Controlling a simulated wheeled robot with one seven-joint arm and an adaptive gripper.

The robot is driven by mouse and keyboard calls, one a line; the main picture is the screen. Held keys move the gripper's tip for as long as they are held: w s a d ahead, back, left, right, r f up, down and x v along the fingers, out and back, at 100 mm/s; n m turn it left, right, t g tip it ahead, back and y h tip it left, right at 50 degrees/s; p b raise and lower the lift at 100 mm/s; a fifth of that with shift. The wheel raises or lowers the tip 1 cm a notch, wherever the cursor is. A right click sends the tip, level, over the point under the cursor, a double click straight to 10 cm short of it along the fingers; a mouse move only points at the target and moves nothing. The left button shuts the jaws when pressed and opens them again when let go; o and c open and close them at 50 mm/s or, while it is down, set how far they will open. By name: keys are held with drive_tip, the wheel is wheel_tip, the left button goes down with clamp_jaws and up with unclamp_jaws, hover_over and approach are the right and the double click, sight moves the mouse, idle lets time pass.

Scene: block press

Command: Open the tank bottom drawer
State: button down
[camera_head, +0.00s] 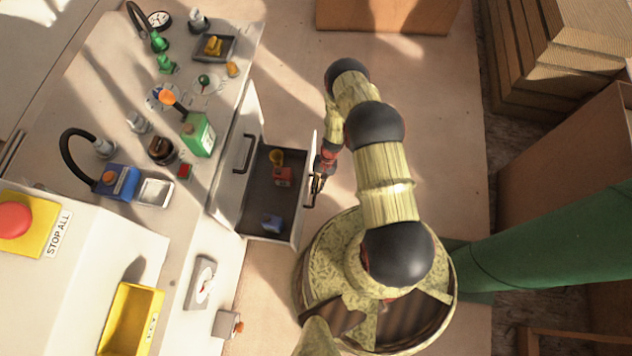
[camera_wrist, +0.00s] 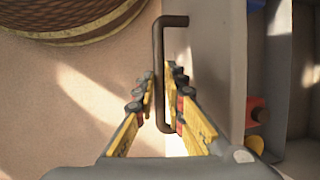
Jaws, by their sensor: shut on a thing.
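The tank's bottom drawer (camera_head: 262,205) stands pulled out from the cabinet in the head view. Inside it lie a red block (camera_head: 283,177), a yellow piece (camera_head: 276,157) and a blue piece (camera_head: 271,223). My gripper (camera_head: 316,184) is at the drawer's front, on its outer side. In the wrist view, the fingers of my gripper (camera_wrist: 161,84) are shut around the dark bar handle (camera_wrist: 158,50) of the drawer. The drawer's pale front panel (camera_wrist: 215,60) is beside the right finger. In the head view, the arm and gripper hide part of the handle.
Another closed drawer with a dark handle (camera_head: 243,153) sits above the open one. The counter top (camera_head: 215,85) holds a green canister (camera_head: 198,134), a blue device (camera_head: 116,181) and several fittings. A cardboard box (camera_head: 388,12) stands at the back. Floor right of the drawer is partly clear.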

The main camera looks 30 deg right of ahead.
drive_tip(key=c, duration=2)
unclamp_jaws()
drive_tip(key=shift+o, duration=0.8)
drive_tip(key=v, duration=1.2)
drive_tip(key=shift+w, duration=0.1)
